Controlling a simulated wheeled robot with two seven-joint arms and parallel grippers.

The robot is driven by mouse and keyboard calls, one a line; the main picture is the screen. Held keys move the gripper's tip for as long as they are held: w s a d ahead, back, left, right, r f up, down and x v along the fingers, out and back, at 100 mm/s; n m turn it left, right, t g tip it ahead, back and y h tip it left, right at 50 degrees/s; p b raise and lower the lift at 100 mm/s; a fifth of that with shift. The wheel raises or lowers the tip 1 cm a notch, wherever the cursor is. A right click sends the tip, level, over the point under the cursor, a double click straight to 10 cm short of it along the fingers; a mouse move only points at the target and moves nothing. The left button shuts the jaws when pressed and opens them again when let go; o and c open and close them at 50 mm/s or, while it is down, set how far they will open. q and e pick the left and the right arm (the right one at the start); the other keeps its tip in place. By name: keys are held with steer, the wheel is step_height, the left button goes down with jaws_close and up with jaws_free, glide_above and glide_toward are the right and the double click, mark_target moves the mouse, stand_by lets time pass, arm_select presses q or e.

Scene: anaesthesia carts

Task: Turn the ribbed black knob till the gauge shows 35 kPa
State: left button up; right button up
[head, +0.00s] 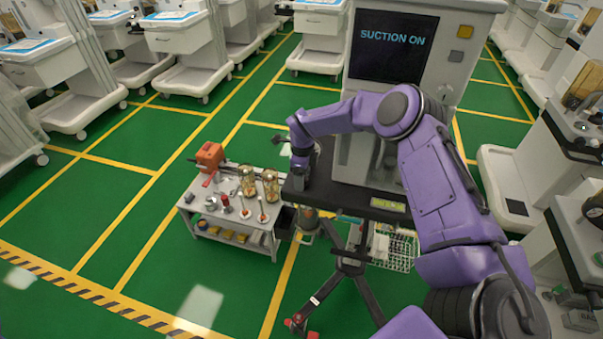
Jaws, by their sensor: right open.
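The cart (360,160) in front of me has a dark screen (393,46) reading "SUCTION ON". My right gripper (298,182) is at the left end of the cart's dark shelf, pointing down, with the purple arm reaching in from the right. It is open, but its fingers are small and dark here. I cannot make out the ribbed black knob; the gripper and wrist may cover it. No gauge face or kPa reading on this cart is legible. My left gripper is not in view.
A small grey table (232,212) left of the cart holds an orange box (209,156), glass jars and small parts. A wire basket (393,248) hangs below the shelf. Other carts stand behind and at both sides. The green floor at left is clear.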

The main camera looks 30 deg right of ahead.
steer(key=shift+f, duration=0.2)
steer(key=shift+s+a+r, duration=0.1)
steer(key=shift+s+r, duration=0.05)
steer(key=c, duration=1.1)
steer(key=shift+o, duration=0.2)
steer(key=shift+f+m+b, duration=0.2)
steer(key=shift+m+b, duration=0.2)
steer(key=shift+b, duration=0.35)
steer(key=m+b, duration=0.5)
steer(key=b, duration=0.1)
steer(key=shift+f+m, duration=0.1)
steer(key=shift+m, duration=0.3)
steer(key=shift+m+b, duration=0.9)
steer(key=shift+b, duration=0.1)
steer(key=m+b, duration=0.4)
steer(key=m, duration=0.1)
steer(key=shift+b, duration=0.35)
steer(key=shift+r+m+b, duration=0.2)
steer(key=shift+m+b, duration=1.7)
steer(key=shift+m, duration=0.7)
